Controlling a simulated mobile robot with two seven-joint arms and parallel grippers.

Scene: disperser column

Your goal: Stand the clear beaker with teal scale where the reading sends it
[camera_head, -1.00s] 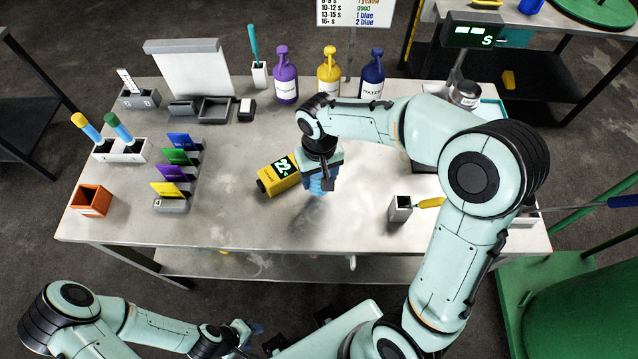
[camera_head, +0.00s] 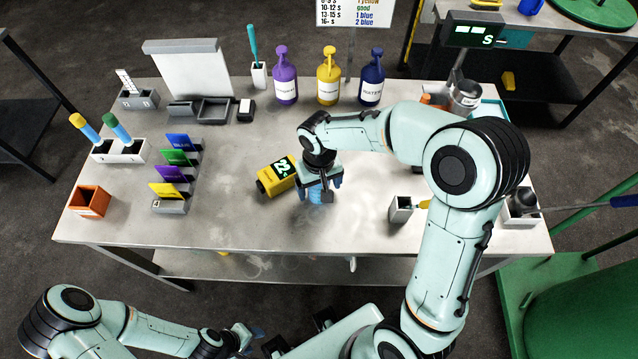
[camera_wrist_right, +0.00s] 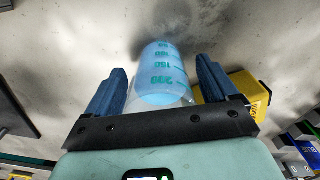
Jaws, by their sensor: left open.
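The clear beaker with teal scale (camera_wrist_right: 163,75) holds light blue liquid and is between my right gripper's blue fingers in the right wrist view. Narrow gaps show beside it. In the head view it is mostly hidden beneath my right gripper (camera_head: 320,192), which is low over the table middle. My left gripper (camera_head: 248,338) is open and empty, off the table's front edge. A yellow timer (camera_head: 265,186) just left of the right gripper shows green digits that look like 22.
Purple (camera_head: 285,85), yellow (camera_head: 328,85) and blue (camera_head: 371,85) pump bottles stand at the back. Coloured cards (camera_head: 176,158), an orange box (camera_head: 89,201) and a tube holder (camera_head: 120,152) stand left. A small grey holder (camera_head: 401,210) is right of the gripper. The front middle is clear.

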